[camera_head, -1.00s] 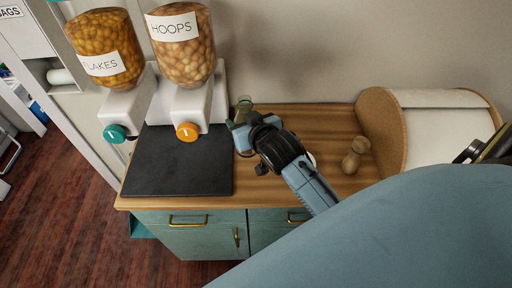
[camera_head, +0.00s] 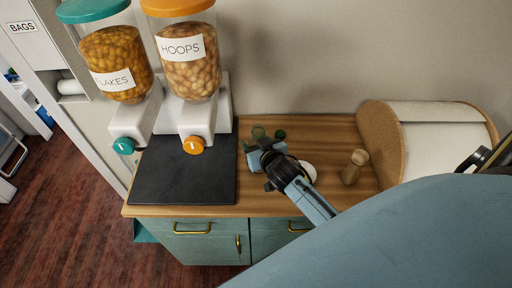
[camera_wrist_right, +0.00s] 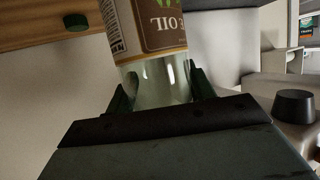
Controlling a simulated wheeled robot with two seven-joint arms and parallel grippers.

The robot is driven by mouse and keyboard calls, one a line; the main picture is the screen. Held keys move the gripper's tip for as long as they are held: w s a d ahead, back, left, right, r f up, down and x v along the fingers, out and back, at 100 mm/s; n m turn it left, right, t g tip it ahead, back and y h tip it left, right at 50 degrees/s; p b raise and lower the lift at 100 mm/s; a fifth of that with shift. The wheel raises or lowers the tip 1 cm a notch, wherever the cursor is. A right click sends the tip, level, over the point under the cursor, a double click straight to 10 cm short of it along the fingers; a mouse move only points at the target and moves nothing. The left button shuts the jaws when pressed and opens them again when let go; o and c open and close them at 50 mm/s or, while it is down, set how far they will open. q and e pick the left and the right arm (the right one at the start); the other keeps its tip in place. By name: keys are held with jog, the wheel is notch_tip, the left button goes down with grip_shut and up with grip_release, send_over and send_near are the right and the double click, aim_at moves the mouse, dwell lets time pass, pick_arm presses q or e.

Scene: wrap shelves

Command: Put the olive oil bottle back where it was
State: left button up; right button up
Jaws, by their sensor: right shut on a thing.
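The olive oil bottle (camera_wrist_right: 152,40) has a brown and cream label with upside-down lettering in the wrist view. Clear glass shows beside the label, between the dark green fingers of my right gripper (camera_wrist_right: 160,88), which is shut on it. In the head view my right gripper (camera_head: 262,148) is over the wooden counter, just right of the black mat. A bit of greenish glass (camera_head: 258,132) shows beyond it. The gripper hides most of the bottle, and I cannot tell whether its base touches the counter. My left gripper is not in view.
The black mat (camera_head: 185,175) lies left, below the FLAKES (camera_head: 118,65) and HOOPS (camera_head: 188,60) dispensers. A white round thing (camera_head: 309,171) and a wooden shaker (camera_head: 354,167) stand right of my gripper. A bread bin (camera_head: 384,135) is farther right.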

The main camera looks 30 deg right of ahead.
jog(key=shift+w+f, duration=0.1)
jog(key=shift+f, duration=0.75)
jog(key=shift+f, duration=0.1)
jog(key=o, duration=1.3)
jog(key=shift+f, duration=0.1)
jog(key=shift+r, duration=0.25)
jog(key=v, duration=1.2)
jog(key=shift+f, duration=0.1)
